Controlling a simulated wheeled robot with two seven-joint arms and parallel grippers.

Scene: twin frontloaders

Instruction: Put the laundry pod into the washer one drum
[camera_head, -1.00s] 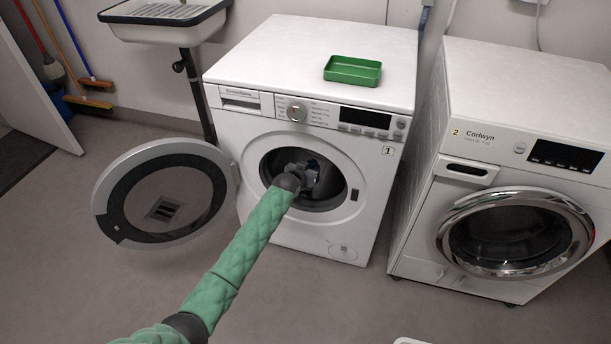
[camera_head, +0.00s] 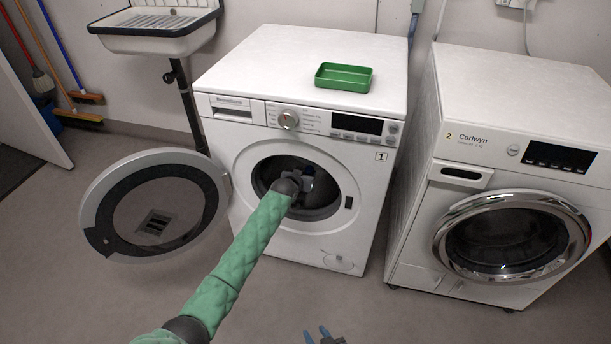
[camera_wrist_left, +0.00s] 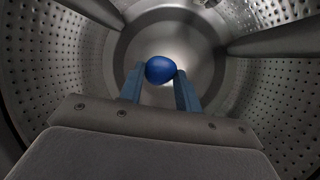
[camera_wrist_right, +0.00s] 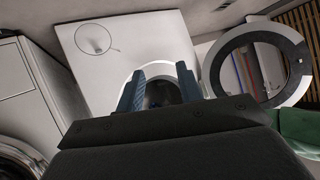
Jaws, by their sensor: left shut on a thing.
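Washer one (camera_head: 310,60) is the left machine, marked 1, and its round door (camera_head: 100,205) stands wide open to the left. My left gripper (camera_head: 308,178) reaches through the door opening. In the left wrist view the perforated metal drum (camera_wrist_left: 65,75) surrounds it. There my left gripper (camera_wrist_left: 160,82) is shut on the blue laundry pod (camera_wrist_left: 160,69), held between its fingertips, with the drum's back wall beyond. In the head view the pod cannot be made out. My right gripper (camera_head: 317,334) is low at the bottom edge; its fingers (camera_wrist_right: 160,90) are apart and empty.
A green tray (camera_head: 343,78) sits on top of washer one. A second machine (camera_head: 510,100), marked 2, stands to the right with its door shut. A sink (camera_head: 155,40) is at the back left. The floor in front is clear.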

